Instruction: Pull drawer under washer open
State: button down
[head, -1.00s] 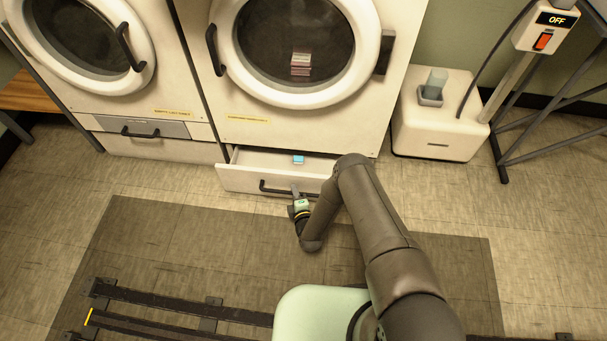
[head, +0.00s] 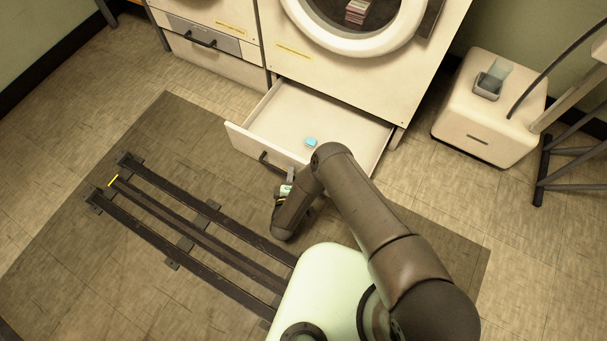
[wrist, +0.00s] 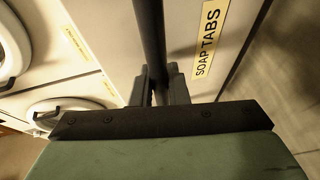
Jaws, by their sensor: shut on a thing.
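The drawer (head: 262,115) under the washer (head: 330,62) stands well out from the cabinet, with a small blue block (head: 311,142) on its floor. Its dark bar handle (head: 268,161) runs across the front. In the wrist view, the handle bar (wrist: 150,35) passes between the fingers of my gripper (wrist: 158,88), which is shut on it. The drawer front there carries a "SOAP TABS" label (wrist: 207,40). In the head view my gripper (head: 287,179) is at the drawer front, and my arm hides the front's right part.
A closed drawer with a dark handle (head: 200,40) is at the upper left. A white box (head: 488,118) with a small grey cup (head: 489,85) stands at the right. Dark floor rails (head: 190,222) run beside my base.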

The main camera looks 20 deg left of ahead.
jog(key=shift+a, duration=0.1)
jog(key=c, duration=1.4)
grip_release()
jog(key=p+v, duration=0.3)
jog(key=v, duration=0.9)
jog(key=shift+r, duration=0.1)
